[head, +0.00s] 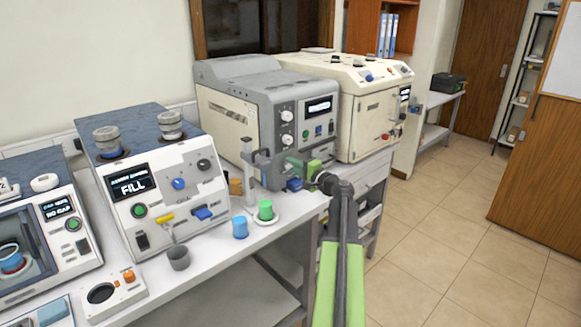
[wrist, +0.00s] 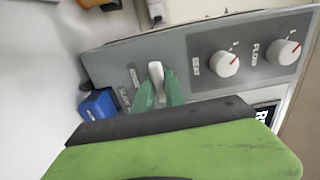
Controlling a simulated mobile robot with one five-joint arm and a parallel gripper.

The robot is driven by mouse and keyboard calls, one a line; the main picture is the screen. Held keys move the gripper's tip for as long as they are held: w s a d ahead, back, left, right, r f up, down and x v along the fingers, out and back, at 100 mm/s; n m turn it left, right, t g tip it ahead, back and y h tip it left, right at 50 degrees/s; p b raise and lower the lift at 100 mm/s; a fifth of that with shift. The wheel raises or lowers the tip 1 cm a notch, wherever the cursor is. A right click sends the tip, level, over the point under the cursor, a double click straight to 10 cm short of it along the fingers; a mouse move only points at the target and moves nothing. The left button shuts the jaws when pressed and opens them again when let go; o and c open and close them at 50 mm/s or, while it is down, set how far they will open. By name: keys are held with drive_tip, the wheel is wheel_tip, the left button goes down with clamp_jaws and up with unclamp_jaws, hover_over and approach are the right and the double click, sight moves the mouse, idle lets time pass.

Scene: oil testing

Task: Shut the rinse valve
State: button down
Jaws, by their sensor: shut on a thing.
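A small white lever (wrist: 156,80) stands out from the front panel of the grey machine (head: 232,113). I take it to be the rinse valve's handle, but the labels beside it are too blurred to read. My gripper (wrist: 158,92) has its two green fingertips closed on either side of this lever. In the head view my gripper (head: 301,164) reaches the lower front of the grey machine, and the lever is hidden there. In the wrist view the lever points roughly up the picture. A blue block-shaped part (wrist: 98,104) sits to its left; it also shows in the head view (head: 293,184).
Two white-and-red knobs (wrist: 223,63) are right of the lever. A grey stand (head: 250,170), a green cup (head: 265,209) and a blue cup (head: 240,227) are close left of my arm. The FILL machine (head: 150,180) stands further left. The floor (head: 450,220) at right is clear.

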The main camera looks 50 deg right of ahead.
drive_tip(key=shift+r, duration=0.1)
idle(0.3)
drive_tip(key=c, duration=1.4)
unclamp_jaws()
drive_tip(key=s+a, duration=0.1)
drive_tip(key=s, duration=1.6)
drive_tip(key=shift+s+a, duration=0.15)
